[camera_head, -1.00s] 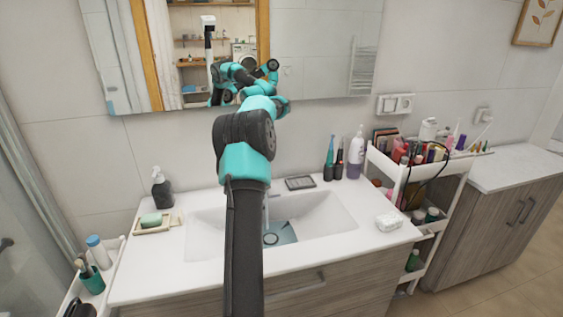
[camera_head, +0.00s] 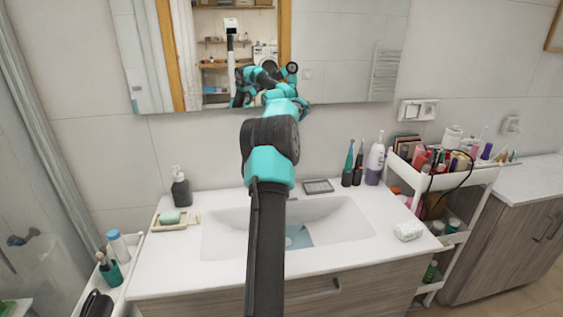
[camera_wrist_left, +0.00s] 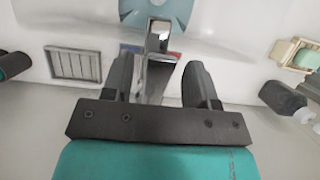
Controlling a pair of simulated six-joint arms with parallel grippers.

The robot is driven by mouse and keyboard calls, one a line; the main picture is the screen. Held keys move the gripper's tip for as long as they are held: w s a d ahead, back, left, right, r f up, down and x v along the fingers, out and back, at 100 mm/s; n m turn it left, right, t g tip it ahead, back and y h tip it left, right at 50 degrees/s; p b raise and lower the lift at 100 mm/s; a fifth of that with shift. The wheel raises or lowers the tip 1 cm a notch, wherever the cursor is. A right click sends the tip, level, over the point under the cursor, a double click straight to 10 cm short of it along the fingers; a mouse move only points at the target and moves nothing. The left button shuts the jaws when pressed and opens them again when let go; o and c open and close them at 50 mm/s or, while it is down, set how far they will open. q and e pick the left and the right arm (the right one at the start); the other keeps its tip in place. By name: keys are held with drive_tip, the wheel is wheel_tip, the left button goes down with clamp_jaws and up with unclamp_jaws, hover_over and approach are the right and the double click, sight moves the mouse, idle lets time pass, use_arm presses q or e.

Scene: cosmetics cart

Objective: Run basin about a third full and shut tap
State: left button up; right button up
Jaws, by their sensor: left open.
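The white basin (camera_head: 335,222) is set in the counter, partly behind my arm. A bluish patch (camera_head: 299,237) shows at its bottom; I cannot tell its depth. In the left wrist view a rounded bluish patch (camera_wrist_left: 178,8) shows at the top edge. The chrome tap (camera_wrist_left: 157,42) has red and blue marks beside it and sits between the fingers of my left gripper (camera_wrist_left: 158,78). The fingers are open, apart on either side of the tap; I cannot tell whether either touches it. In the head view my arm hides the tap. My right gripper is not in view.
A soap dispenser (camera_head: 181,188) and a soap dish (camera_head: 174,221) stand left of the basin. A dark tray (camera_head: 318,186), electric toothbrushes (camera_head: 352,165) and a white-purple bottle (camera_head: 375,163) stand behind right. A wrapped soap (camera_head: 409,231) lies right, near a loaded cart (camera_head: 462,236).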

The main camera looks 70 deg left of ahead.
use_arm(q)
drive_tip(key=shift+r, duration=1.6)
drive_tip(key=shift+d+r, duration=0.1)
drive_tip(key=shift+r, duration=0.1)
drive_tip(key=s+d, duration=0.2)
drive_tip(key=d, duration=0.5)
drive_tip(key=s+d+r, duration=0.1)
drive_tip(key=s+d, duration=0.2)
drive_tip(key=d, duration=0.5)
drive_tip(key=shift+s+r, duration=0.15)
drive_tip(key=shift+r, duration=0.05)
